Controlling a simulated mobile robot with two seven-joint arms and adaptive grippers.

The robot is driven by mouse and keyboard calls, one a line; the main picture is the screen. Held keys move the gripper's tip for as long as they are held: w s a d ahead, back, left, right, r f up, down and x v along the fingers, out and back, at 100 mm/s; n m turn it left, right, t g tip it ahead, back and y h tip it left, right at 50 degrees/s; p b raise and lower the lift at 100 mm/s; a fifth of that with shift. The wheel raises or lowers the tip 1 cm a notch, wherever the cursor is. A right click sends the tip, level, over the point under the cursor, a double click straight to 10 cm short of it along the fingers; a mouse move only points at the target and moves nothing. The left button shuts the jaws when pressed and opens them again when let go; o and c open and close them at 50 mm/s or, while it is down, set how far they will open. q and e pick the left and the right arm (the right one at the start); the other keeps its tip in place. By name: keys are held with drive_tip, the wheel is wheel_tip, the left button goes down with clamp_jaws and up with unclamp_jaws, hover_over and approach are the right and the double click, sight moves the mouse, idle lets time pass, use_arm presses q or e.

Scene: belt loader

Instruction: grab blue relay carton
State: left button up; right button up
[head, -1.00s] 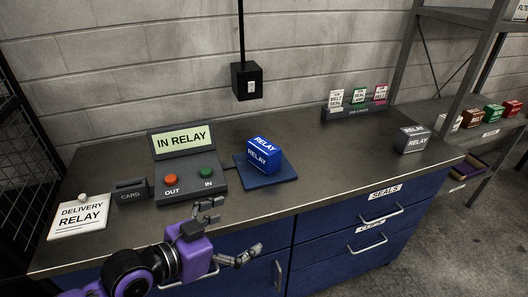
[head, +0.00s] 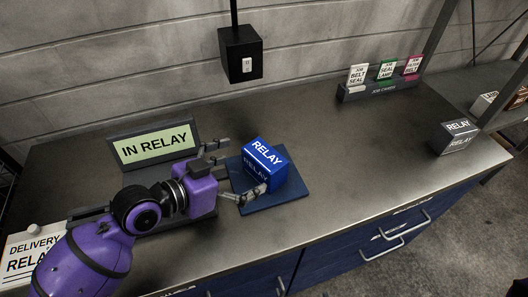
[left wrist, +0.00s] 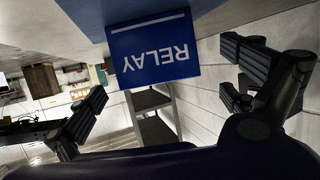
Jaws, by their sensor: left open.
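The blue relay carton (head: 268,163), with white RELAY lettering, sits on a flat dark blue pad (head: 283,193) on the metal counter. My left gripper (head: 237,172) is open just left of the carton, one finger behind its near left side and one in front. In the left wrist view the carton (left wrist: 153,50) shows upside down ahead, between the two spread fingers of the gripper (left wrist: 170,85). I cannot tell whether a finger touches it. My right gripper is not in view.
An IN RELAY sign (head: 154,143) stands left, behind my arm. A grey relay carton (head: 455,136) is at the right counter edge. A job card holder (head: 379,87) stands at the back. A DELIVERY RELAY card (head: 32,250) lies front left. The counter between is clear.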

sight(265, 159)
use_arm(q)
drive_tip(key=shift+w+d, duration=0.3)
drive_tip(key=shift+d, duration=0.2)
drive_tip(key=shift+w+d+f, duration=0.1)
drive_tip(key=shift+w+d, duration=0.05)
drive_tip(key=shift+d, duration=0.2)
drive_tip(key=p+x, duration=0.1)
drive_tip(key=x, duration=0.4)
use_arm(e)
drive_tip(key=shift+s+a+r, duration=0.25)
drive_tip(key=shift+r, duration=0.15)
use_arm(q)
drive_tip(key=c, duration=1.3)
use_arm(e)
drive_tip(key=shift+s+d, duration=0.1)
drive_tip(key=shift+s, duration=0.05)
use_arm(q)
drive_tip(key=shift+r, duration=0.25)
